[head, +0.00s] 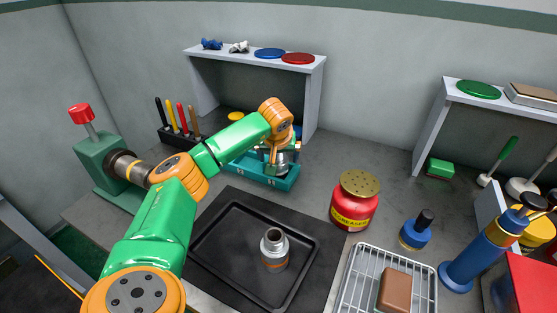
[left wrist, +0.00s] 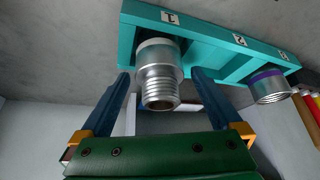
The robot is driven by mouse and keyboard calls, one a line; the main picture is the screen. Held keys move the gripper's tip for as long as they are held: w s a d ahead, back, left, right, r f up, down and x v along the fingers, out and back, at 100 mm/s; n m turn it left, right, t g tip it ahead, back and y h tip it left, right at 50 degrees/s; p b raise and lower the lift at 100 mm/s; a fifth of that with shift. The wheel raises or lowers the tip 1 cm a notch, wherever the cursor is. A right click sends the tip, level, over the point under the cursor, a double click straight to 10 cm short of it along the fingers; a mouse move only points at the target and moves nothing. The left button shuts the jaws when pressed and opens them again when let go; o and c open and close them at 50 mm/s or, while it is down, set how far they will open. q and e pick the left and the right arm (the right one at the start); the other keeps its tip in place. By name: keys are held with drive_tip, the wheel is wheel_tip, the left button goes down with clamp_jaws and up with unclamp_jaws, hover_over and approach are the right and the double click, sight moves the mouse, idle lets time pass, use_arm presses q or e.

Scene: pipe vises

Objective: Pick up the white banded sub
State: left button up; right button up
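The white banded sub (left wrist: 158,75) is a silver threaded piece with a pale band near its base. It sits at the slot labelled 1 of the teal rack (left wrist: 200,38), which also shows in the head view (head: 285,184). My left gripper (left wrist: 160,78) has its two dark blue fingers on either side of this sub, with small gaps visible, so it looks open around it. In the head view the left gripper (head: 281,160) is over the rack and mostly hides what stands there. My right gripper is not in view.
A purple banded sub (left wrist: 268,86) sits toward the rack's other end. An orange banded piece (head: 273,252) stands on the black tray (head: 213,225). A red degreaser can (head: 354,202) stands right of the rack. The green vise (head: 105,165) is at left. A shelf (head: 318,88) rises behind.

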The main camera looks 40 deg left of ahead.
use_arm(q)
drive_tip(key=shift+s+d+r, duration=0.1)
drive_tip(key=c, duration=0.7)
clamp_jaws()
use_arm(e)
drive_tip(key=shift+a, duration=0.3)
